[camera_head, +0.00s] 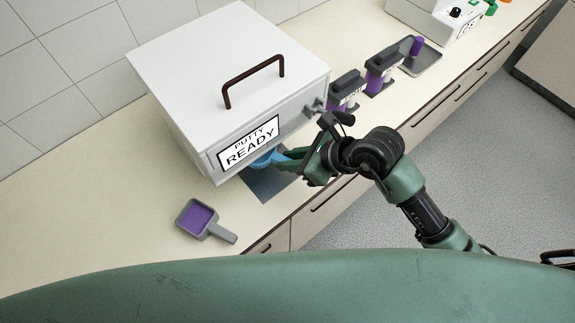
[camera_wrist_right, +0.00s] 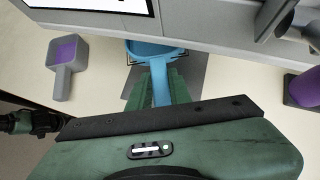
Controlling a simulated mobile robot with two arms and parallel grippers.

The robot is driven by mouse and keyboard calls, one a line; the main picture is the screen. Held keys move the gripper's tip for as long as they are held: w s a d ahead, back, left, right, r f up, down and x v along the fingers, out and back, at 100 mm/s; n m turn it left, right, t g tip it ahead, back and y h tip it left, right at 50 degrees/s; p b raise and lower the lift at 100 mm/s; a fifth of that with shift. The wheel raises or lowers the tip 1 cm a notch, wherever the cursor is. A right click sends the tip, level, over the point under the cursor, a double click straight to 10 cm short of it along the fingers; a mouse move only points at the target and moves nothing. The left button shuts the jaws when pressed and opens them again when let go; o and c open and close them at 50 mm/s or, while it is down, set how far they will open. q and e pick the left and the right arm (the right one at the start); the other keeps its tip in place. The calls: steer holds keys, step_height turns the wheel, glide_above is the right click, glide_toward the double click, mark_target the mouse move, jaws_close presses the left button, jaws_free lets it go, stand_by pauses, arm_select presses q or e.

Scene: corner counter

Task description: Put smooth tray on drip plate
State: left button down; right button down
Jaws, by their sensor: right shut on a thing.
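The blue tray (camera_head: 265,159) is a shallow scoop with a handle. My right gripper (camera_head: 287,160) is shut on its handle. The tray's pan is under the overhang of the white machine, over the drip plate (camera_head: 268,186), a flat dark grey-blue square. In the right wrist view the pan of the blue tray (camera_wrist_right: 152,50) is above the drip plate (camera_wrist_right: 190,76), and its handle lies between the fingers of my right gripper (camera_wrist_right: 161,84). I cannot tell whether the pan touches the plate. The machine hides part of the pan.
The white machine (camera_head: 225,75) has a brown handle on top and a sign "PUTTY READY". A grey tray with purple putty (camera_head: 200,216) sits left of the plate. Purple-and-grey dispensers (camera_head: 345,90) and another grey tray (camera_head: 421,60) stand to the right. The counter's left part is clear.

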steer(key=f, duration=0.3)
steer(key=shift+w+a+p, duration=0.15)
steer(key=shift+w+p, duration=0.05)
steer(key=shift+p, duration=0.15)
step_height(320, 180, down, 3)
steer(key=shift+s+p, duration=0.1)
steer(key=shift+p, duration=0.45)
steer(key=shift+f+p, duration=0.2)
steer(key=shift+p, duration=0.15)
steer(key=shift+w+a+f, duration=0.1)
steer(key=shift+w+f, duration=0.15)
steer(key=shift+f, duration=0.1)
steer(key=c, duration=1.3)
jaws_free()
